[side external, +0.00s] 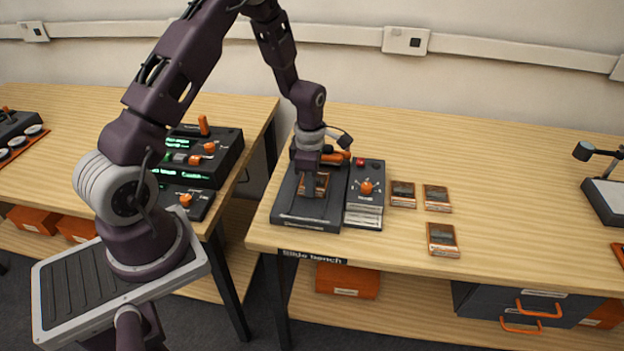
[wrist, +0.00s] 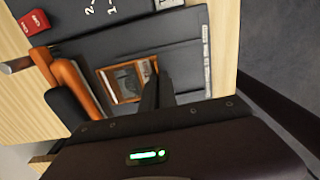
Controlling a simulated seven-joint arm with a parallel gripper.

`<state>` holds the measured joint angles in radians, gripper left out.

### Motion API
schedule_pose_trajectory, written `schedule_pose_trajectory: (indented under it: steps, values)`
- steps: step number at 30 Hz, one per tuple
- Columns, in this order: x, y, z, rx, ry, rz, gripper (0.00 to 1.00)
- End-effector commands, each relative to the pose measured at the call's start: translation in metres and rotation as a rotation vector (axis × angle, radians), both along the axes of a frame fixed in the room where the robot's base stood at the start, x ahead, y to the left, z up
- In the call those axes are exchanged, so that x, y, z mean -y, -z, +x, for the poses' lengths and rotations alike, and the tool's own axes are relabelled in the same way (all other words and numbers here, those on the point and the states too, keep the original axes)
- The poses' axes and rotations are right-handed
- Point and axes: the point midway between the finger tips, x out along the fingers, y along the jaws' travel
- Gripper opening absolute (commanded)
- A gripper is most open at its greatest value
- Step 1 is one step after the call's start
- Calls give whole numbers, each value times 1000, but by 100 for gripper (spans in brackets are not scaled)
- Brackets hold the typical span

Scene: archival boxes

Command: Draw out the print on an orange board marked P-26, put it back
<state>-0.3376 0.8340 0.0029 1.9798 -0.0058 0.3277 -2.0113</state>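A print on an orange board (side external: 321,181) is at the dark device (side external: 306,213) on the bench labelled "Slide bench". It also shows in the wrist view (wrist: 127,81), its orange border around a grey picture. My gripper (side external: 311,192) points down over the device. In the wrist view its dark fingers (wrist: 157,88) are close together at the print's right edge and overlap it. I cannot tell whether they grip it. More orange-framed boards lie flat on the wood at right: one (side external: 402,194), another (side external: 437,198) and one nearer the front (side external: 442,239). No P-26 mark is readable.
A control box with an orange knob (side external: 366,188) stands right of the device. An orange cylindrical part (wrist: 80,90) lies behind the print area. A lamp stand (side external: 606,190) is at far right. The bench between the boards and lamp is clear.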

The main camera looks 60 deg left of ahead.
Motion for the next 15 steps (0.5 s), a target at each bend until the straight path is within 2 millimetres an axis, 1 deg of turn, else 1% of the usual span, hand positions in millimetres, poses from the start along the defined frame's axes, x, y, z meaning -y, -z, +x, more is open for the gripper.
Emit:
schedule_pose_trajectory:
  steps: [6,10,15]
  values:
    - [17,0,-17,-1,1,0,0]
    - [24,0,-24,0,1,0,0]
    - [27,0,-27,1,0,1,0]
